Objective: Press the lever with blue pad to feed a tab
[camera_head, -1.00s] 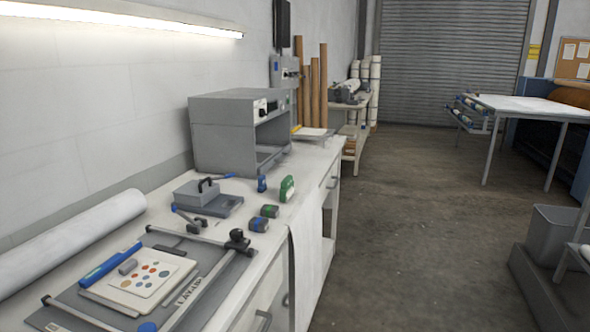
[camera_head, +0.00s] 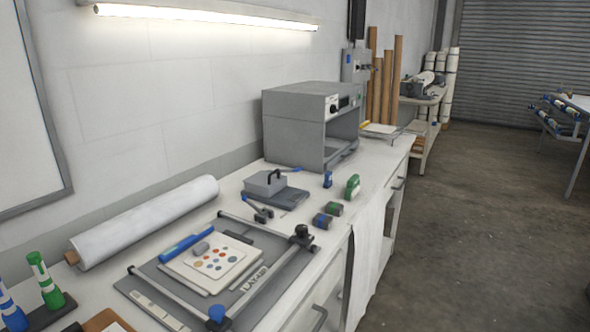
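I cannot tell for sure which of these is the lever with the blue pad. No tab can be made out. Neither gripper is in view.
A grey press cabinet (camera_head: 312,125) stands on the bench behind. Blue and green rolls (camera_head: 322,221), a green tape dispenser (camera_head: 352,187) and a white roll (camera_head: 150,222) lie around. Open floor (camera_head: 470,240) runs along the bench's right side.

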